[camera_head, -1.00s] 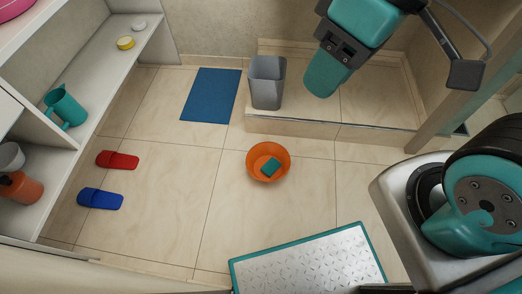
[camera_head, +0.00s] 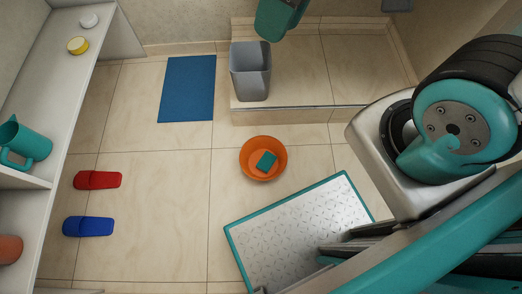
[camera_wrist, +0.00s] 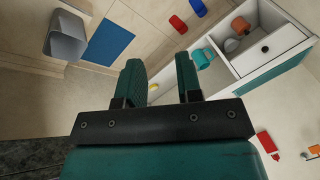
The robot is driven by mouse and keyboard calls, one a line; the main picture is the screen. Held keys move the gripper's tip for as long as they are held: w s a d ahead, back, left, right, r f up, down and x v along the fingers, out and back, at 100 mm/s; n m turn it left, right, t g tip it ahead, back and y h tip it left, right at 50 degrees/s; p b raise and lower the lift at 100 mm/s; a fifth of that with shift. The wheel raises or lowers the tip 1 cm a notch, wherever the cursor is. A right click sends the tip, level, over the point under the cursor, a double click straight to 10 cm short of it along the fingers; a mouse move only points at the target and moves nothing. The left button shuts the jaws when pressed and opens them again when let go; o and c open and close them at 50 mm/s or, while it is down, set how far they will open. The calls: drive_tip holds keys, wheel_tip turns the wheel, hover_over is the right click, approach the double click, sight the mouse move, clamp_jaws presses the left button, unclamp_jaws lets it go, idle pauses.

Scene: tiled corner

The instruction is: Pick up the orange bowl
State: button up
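The orange bowl (camera_head: 247,170) stands upright on the tiled floor near the middle of the head view, with a teal block-like item (camera_head: 266,161) inside it. The bowl is not seen in the wrist view. My gripper (camera_wrist: 160,72) shows in the wrist view with its two teal fingers apart and nothing between them. It is raised well above the floor.
A grey bin (camera_head: 250,72) stands on the raised step behind the bowl. A blue mat (camera_head: 187,89), red slipper (camera_head: 97,180) and blue slipper (camera_head: 88,226) lie to the left. White shelving (camera_head: 62,95) lines the left wall. Floor left of the bowl is clear.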

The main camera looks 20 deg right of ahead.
drive_tip(key=w+d+f+m+t+b, duration=0.1)
drive_tip(key=w+d+f+m+b, duration=0.25)
drive_tip(key=f, duration=0.75)
drive_tip(key=w+f+m+y+b, duration=0.15)
drive_tip(key=w+f+b, duration=0.35)
drive_tip(key=f, duration=0.7)
drive_tip(key=w+d+f+m+t+b, duration=0.1)
drive_tip(key=w+d+f+m+b, duration=0.15)
drive_tip(key=w+f, duration=0.6)
drive_tip(key=s+d+f+m+h+b, duration=0.1)
drive_tip(key=s+d+f+m+b, duration=0.3)
drive_tip(key=f, duration=0.8)
drive_tip(key=s+d+f+m+h+b, duration=0.15)
drive_tip(key=s+f+b, duration=0.3)
drive_tip(key=f, duration=0.85)
drive_tip(key=s+d+f+m+b, duration=0.3)
drive_tip(key=s+f, duration=0.3)
drive_tip(key=f, duration=0.6)
drive_tip(key=shift+t+h, duration=0.3)
drive_tip(key=b+x, duration=0.5)
drive_tip(key=x, duration=0.4)
drive_tip(key=b+x, duration=0.6)
drive_tip(key=x, duration=0.3)
drive_tip(key=shift+w+a+r, duration=0.1)
drive_tip(key=shift+a+r, duration=0.05)
drive_tip(key=shift+a, duration=0.05)
